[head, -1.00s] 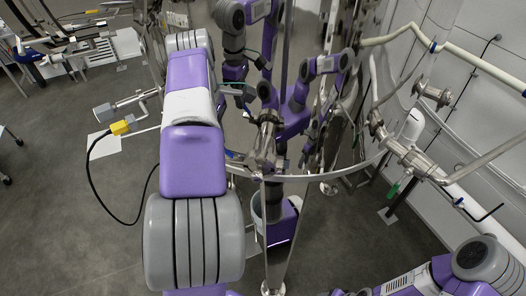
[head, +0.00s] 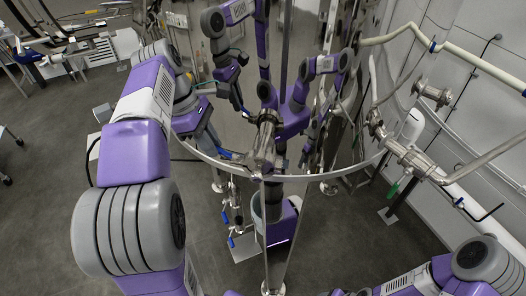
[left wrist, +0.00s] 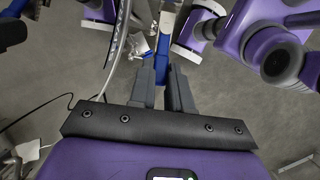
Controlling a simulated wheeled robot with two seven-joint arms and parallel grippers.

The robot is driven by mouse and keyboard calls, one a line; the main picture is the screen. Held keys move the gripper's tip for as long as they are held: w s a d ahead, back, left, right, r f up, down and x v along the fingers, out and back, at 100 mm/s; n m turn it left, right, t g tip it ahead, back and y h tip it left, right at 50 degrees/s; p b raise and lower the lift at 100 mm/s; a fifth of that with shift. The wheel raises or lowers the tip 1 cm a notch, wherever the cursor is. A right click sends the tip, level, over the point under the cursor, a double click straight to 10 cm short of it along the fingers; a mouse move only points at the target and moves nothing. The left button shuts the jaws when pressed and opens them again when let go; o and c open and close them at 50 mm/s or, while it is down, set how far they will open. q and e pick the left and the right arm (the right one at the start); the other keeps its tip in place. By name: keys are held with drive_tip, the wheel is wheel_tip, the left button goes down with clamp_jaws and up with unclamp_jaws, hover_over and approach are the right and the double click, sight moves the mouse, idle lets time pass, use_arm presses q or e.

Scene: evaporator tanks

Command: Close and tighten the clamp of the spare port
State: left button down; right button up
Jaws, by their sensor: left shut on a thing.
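A steel port with a clamp around it (head: 264,143) stands out from the mirrored tank in the middle of the head view. My left gripper (head: 224,151) is at the left side of this port. In the left wrist view its two dark fingers (left wrist: 163,72) are close together on a blue handle (left wrist: 163,46), which seems to belong to the clamp. The same blue shows beside the port in the head view. Whether the clamp is fully closed is too small to tell. My right gripper is out of view; only my right arm shows at bottom right.
The shiny tank wall (head: 290,215) carries reflections of my arms. Blue-handled valves (head: 232,241) sit low behind the rim. At right are steel pipes (head: 412,160) with a green handle (head: 393,188).

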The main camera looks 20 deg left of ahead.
use_arm(q)
drive_tip(key=shift+s+a+f+h, duration=0.1)
drive_tip(key=shift+a+f+h, duration=0.2)
drive_tip(key=shift+h, duration=0.4)
drive_tip(key=shift+d+f, duration=0.1)
drive_tip(key=shift+a+f+t+h, duration=0.35)
drive_tip(key=shift+f+h, duration=0.2)
drive_tip(key=shift+h, duration=0.55)
drive_tip(key=shift+a+f+h, duration=0.1)
drive_tip(key=shift+f+h, duration=0.25)
drive_tip(key=shift+h, duration=0.25)
drive_tip(key=c, duration=1)
unclamp_jaws()
